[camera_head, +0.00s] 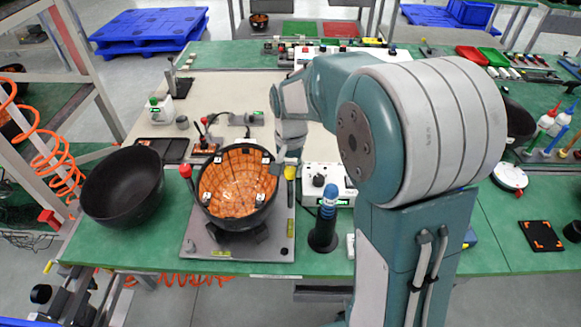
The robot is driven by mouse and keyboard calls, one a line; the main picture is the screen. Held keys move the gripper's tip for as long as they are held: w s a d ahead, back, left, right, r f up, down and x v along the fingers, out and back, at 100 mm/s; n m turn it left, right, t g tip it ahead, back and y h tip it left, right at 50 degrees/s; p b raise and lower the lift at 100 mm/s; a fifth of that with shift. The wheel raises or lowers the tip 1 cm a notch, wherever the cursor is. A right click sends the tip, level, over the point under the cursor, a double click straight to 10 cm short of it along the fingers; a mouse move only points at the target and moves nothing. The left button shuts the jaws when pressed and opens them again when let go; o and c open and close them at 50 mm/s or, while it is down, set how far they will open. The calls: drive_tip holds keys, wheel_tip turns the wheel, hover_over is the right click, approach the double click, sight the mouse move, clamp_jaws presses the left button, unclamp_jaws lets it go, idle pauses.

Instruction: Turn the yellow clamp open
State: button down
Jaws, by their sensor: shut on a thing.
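A black bowl-shaped fixture (264,212) with an orange segmented inside stands on a grey base plate (190,246). The yellow clamp (290,173) is at the right side of this bowl, with its yellow top showing. My gripper (284,166) reaches down from behind the bowl to the yellow clamp and is shut on it. The fingers are small in this view and partly hidden, so the exact grip is hard to see. A red-topped clamp (185,171) stands at the bowl's left side.
An empty black bowl (122,187) stands left of the fixture. A dark blue-topped post (326,222) and a white box with a knob (318,180) stand to the right, near my arm. Small tools (205,145) lie behind. The green bench front is mostly clear.

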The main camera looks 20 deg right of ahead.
sight(289, 169)
drive_tip(key=shift+s+f, duration=0.1)
drive_tip(key=shift+f, duration=0.05)
drive_tip(key=shift+c, duration=1.7)
unclamp_jaws()
drive_tip(key=shift+a, duration=0.1)
wheel_tip(289, 169, up, 12)
drive_tip(key=s+n+t, duration=0.5)
drive_tip(key=s+n, duration=0.1)
drive_tip(key=s, duration=1.4)
drive_tip(key=shift+s+t, duration=0.3)
drive_tip(key=shift+s, duration=0.1)
